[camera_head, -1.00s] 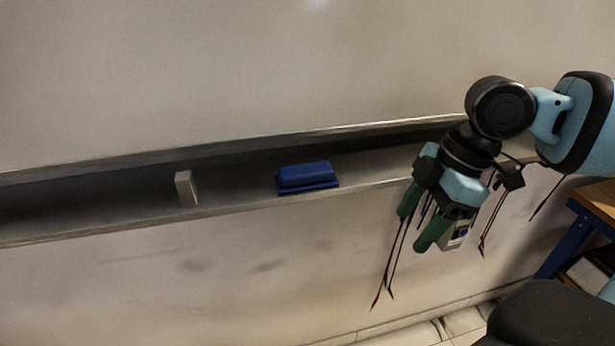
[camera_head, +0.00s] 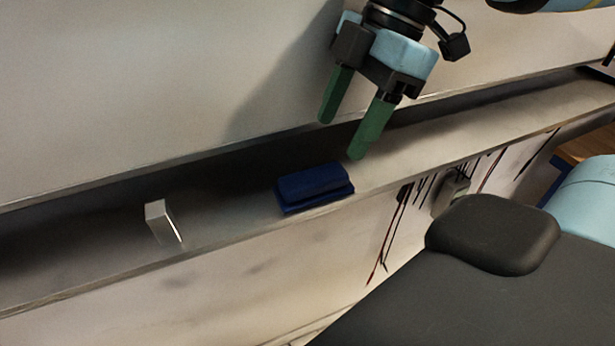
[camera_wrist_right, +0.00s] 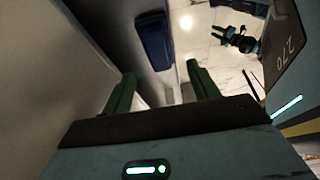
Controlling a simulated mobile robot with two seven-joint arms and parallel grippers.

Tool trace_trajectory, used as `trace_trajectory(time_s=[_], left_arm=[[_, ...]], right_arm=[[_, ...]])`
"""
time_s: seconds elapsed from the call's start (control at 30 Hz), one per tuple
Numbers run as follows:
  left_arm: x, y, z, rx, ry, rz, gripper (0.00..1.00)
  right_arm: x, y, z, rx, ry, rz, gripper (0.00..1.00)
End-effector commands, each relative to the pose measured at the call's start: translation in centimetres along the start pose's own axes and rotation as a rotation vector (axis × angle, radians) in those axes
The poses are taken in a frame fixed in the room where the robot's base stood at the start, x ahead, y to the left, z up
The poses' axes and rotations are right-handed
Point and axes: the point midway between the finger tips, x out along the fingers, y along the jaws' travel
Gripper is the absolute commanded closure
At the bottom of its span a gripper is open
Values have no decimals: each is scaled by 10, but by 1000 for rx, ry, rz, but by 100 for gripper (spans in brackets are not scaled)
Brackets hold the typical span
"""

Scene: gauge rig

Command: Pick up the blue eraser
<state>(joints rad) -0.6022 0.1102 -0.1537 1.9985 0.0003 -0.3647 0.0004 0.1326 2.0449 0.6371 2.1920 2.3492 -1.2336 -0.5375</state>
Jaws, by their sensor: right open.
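The blue eraser (camera_head: 314,187) lies on the long narrow tray (camera_head: 480,137) along the wall, near the tray's front edge. My right gripper (camera_head: 341,138) is open and empty, with its green fingers pointing down, above and just to the right of the eraser in the head view. In the right wrist view the eraser (camera_wrist_right: 155,40) shows beyond the open fingers (camera_wrist_right: 162,88), apart from them. What looks like my left gripper (camera_wrist_right: 218,32) is small at the top right of the right wrist view; its opening is unclear.
A small white block (camera_head: 160,220) stands on the tray to the left of the eraser. The wall rises behind the tray. The tray right of the eraser is clear. Dark cables (camera_head: 398,235) hang below the tray, and a wooden table (camera_head: 585,147) is at the right.

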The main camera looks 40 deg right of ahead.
Motion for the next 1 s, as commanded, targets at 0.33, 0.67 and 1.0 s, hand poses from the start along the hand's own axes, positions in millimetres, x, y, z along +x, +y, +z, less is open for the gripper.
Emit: trace_trajectory(time_s=[0.33,0.67,1.0], left_arm=[[1,1,10,-2,-19,2,64],[7,0,5,-2,-4,2,64],[9,0,7,-3,-7,2,64]], right_arm=[[26,0,0,1,-1,-2,40],[61,4,-3,2,-6,-7,40],[77,3,-4,0,-1,0,40]])
